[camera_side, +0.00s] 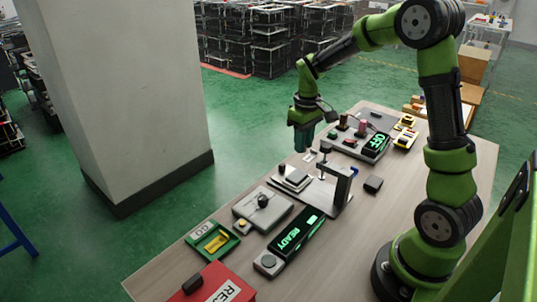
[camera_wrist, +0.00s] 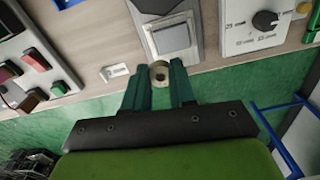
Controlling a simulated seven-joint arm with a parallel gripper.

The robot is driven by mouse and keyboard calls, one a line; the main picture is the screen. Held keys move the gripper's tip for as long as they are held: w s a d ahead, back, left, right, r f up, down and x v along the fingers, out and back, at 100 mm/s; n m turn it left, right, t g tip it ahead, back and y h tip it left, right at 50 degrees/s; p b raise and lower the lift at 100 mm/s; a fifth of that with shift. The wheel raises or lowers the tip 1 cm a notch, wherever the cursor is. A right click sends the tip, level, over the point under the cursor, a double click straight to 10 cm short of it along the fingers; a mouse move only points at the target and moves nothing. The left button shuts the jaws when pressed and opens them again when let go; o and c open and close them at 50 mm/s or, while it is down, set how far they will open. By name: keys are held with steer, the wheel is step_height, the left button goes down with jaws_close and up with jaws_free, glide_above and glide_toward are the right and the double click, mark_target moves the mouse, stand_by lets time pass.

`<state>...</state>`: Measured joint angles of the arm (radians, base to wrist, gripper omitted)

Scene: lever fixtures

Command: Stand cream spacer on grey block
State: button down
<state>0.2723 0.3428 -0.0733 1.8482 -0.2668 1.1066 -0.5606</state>
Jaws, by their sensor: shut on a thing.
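My gripper (camera_side: 303,141) hangs above the far edge of the table, with its dark green fingers pointing down. In the wrist view its fingertips (camera_wrist: 160,82) are closed around the cream spacer (camera_wrist: 158,70), a short round piece with a dark centre hole. The spacer cannot be made out in the side view. The grey block (camera_wrist: 174,38) is a square piece on a lighter plate, just beyond the spacer in the wrist view. In the side view the block (camera_side: 297,177) sits on the clamp fixture's base, below my gripper and apart from it.
A dark post-and-arm fixture (camera_side: 343,188) stands close beside the block. A knob panel (camera_wrist: 262,25) lies on one side and a panel with coloured buttons (camera_wrist: 35,65) on the other. A small label plate (camera_wrist: 114,73) lies near the table edge.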

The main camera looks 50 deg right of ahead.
steer(key=shift+s+a+f+n, duration=0.1)
steer(key=shift+a+n, duration=0.3)
steer(key=shift+a, duration=0.7)
steer(key=shift+f, duration=1.5)
steer(key=shift+f, duration=0.45)
steer(key=shift+f, duration=0.3)
steer(key=shift+f, duration=0.2)
steer(key=shift+f, duration=0.55)
